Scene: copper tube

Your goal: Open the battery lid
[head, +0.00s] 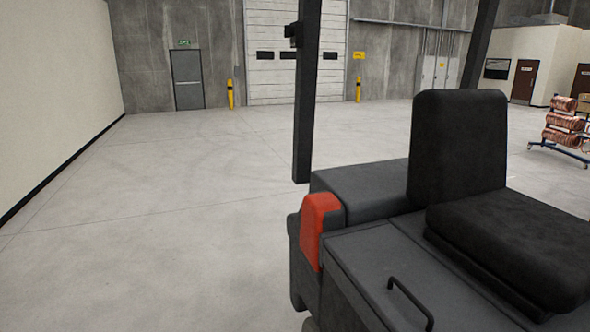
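A dark grey forklift-type vehicle fills the right and lower right of the head view. Its flat lid (365,262) lies down, level with the body around it. A thin black bar handle (412,298) stands up from the lid near the bottom edge of the picture. The black seat cushion (515,245) and upright backrest (458,150) are to the right of and behind the lid. Neither of my grippers is in view. The near part of the lid is cut off by the picture's bottom edge.
A red light cover (321,225) sits on the vehicle's left corner, below a dark upright post (305,110). The concrete floor (170,220) is clear to the left. A rack with copper coils (563,120) stands at the far right.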

